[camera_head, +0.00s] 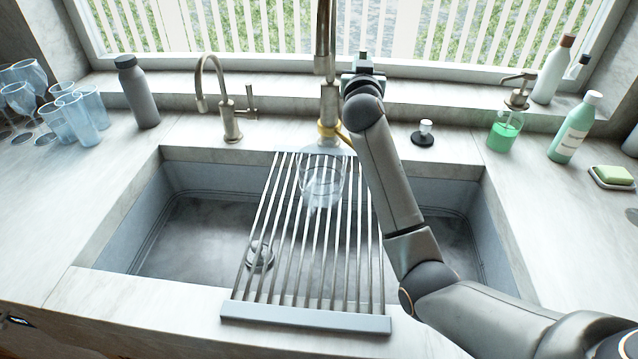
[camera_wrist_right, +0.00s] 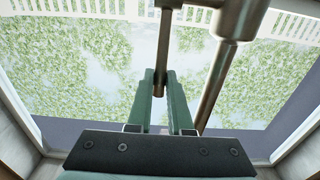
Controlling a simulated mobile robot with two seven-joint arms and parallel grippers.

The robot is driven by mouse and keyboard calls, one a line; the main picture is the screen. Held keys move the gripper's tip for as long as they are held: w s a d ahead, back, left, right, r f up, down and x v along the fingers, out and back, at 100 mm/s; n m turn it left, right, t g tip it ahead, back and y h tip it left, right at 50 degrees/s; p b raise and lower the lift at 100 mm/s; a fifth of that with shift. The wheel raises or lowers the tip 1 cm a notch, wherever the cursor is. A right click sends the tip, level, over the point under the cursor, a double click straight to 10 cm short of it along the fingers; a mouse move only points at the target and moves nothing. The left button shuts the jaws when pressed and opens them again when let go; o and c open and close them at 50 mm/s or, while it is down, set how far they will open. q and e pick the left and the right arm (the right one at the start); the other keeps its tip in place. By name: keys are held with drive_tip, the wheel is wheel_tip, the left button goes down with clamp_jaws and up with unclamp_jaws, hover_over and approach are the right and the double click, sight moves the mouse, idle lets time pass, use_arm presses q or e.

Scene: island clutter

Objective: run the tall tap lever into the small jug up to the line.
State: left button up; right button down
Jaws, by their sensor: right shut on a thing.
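The tall tap (camera_head: 326,45) stands behind the middle of the sink, its upper part cut off by the top edge. The clear small jug (camera_head: 322,182) stands on the slatted rack in front of it. I cannot make out its line or the level of any water in it. My right gripper (camera_head: 363,62) is beside the tall tap, to its right. In the right wrist view its two green fingers (camera_wrist_right: 160,88) are shut on the lever (camera_wrist_right: 165,45), a thin metal rod, with the tap's thicker pipe (camera_wrist_right: 228,60) alongside. My left gripper is not in view.
The metal rack (camera_head: 300,318) spans the sink (camera_head: 180,235). A smaller tap (camera_head: 230,115) stands to the left. Glasses (camera_head: 75,115) and a grey bottle (camera_head: 138,92) are at far left. A green soap dispenser (camera_head: 505,130) and a green bottle (camera_head: 574,128) stand right.

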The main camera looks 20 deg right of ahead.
drive_tip(key=shift+s+a+f+t+h, duration=0.2)
drive_tip(key=shift+s+t+h, duration=0.3)
drive_tip(key=shift+s+t, duration=0.3)
idle(0.4)
